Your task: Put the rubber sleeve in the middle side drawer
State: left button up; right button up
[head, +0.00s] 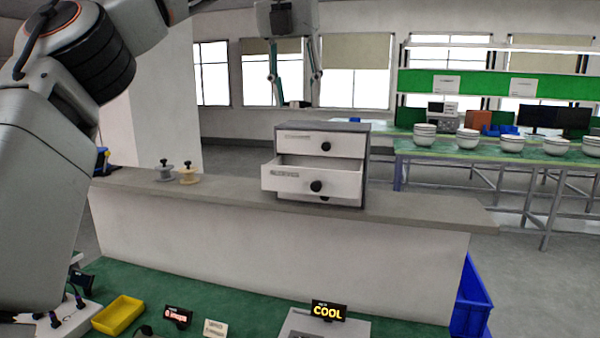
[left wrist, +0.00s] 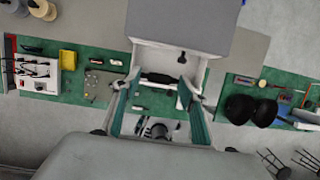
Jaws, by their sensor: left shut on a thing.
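A grey and white drawer unit (head: 340,133) stands on the ledge; it also shows in the left wrist view (left wrist: 185,25). Its middle side drawer (head: 312,180) is pulled out, with a dark round knob. The top drawer (head: 310,143) is shut. My left gripper (head: 296,92) hangs pointing down above the drawer unit, apart from it. In the left wrist view its fingers are shut on a dark elongated thing, apparently the rubber sleeve (left wrist: 158,78), held crosswise between the fingertips. The drawer's inside is mostly hidden. My right gripper is not in view.
Two spools (head: 188,174) stand on the ledge (head: 420,210) left of the drawer unit. Below it, a green bench (head: 250,300) carries a yellow tray (head: 118,315) and a COOL sign (head: 327,312). A blue bin (head: 470,300) stands at right. The ledge right of the unit is clear.

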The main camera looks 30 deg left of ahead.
aim_at(298, 172)
pick_arm(q)
notch_tip(298, 172, down, 16)
jog(key=shift+w+f, duration=0.1)
jog(key=shift+w, duration=0.05)
dwell(0.4)
jog(key=shift+d, duration=0.1)
jog(key=shift+f, duration=0.15)
jog(key=o, duration=0.8)
jog(key=v, duration=1.2)
jog(key=shift+r, duration=0.2)
